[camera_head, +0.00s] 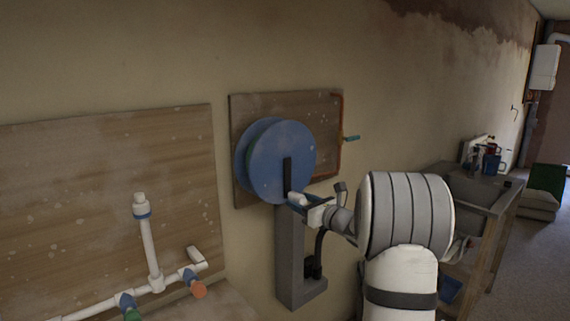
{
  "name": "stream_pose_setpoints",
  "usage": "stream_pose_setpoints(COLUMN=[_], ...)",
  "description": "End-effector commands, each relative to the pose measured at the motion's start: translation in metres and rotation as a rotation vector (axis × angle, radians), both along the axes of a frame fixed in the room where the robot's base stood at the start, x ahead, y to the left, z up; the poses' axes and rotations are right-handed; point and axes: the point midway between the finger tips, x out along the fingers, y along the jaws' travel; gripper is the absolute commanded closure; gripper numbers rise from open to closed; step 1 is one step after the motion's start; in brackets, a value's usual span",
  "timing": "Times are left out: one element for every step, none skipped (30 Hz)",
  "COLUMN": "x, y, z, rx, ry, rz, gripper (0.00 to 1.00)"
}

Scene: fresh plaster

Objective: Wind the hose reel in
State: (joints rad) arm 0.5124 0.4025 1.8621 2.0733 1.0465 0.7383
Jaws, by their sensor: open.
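The hose reel (295,145) is a pair of blue discs on a wooden board on the wall, with a strip of green showing between them. A dark crank arm (287,172) points up and down on the front disc, below its middle. My gripper (297,203) is at the lower end of the crank arm, in front of the disc's lower edge. Its jaws are open around or beside a small pale piece there, perhaps the crank's handle. I cannot tell whether they touch it. My arm reaches in from the lower right and hides part of the wall.
A grey post (290,255) stands below the reel. An orange-brown pipe with a teal valve handle (351,138) runs down the board's right side. At left, white pipes (148,240) with coloured valves stick out before another board. A sink bench (470,200) stands at right.

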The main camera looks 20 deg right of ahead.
Motion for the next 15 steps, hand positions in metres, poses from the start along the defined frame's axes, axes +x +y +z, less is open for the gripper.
stream_pose_setpoints(x=[-0.006, -0.009, -0.012, -0.015, -0.018, -0.022, -0.025, -0.027, -0.031, -0.034, -0.037, -0.041, -0.044, -0.046, -0.050], y=[-0.002, -0.003, -0.005, -0.006, -0.007, -0.008, -0.009, -0.010, -0.012, -0.013, -0.014, -0.015, -0.016, -0.017, -0.019], z=[-0.001, -0.001, -0.001, -0.001, -0.001, -0.001, -0.001, -0.001, -0.001, -0.001, -0.001, -0.001, -0.001, -0.001, 0.000], rx=[-0.001, 0.000, 0.000, 0.000, 0.000, 0.000, 0.000, 0.000, 0.000, 0.000, 0.001, 0.001, 0.001, 0.000, 0.000], ry=[0.000, 0.000, 0.000, 0.000, 0.000, 0.000, 0.000, 0.000, 0.000, 0.000, 0.000, 0.000, 0.000, 0.000, 0.000], rz=[-0.002, -0.002, -0.003, -0.003, -0.003, -0.003, -0.002, -0.002, -0.002, -0.003, -0.004, -0.003, -0.003, -0.002, -0.002], gripper=[0.45, 0.45, 0.45, 0.45, 0.45, 0.45, 0.45, 0.45, 0.45, 0.45, 0.45, 0.45, 0.45, 0.45, 0.45])
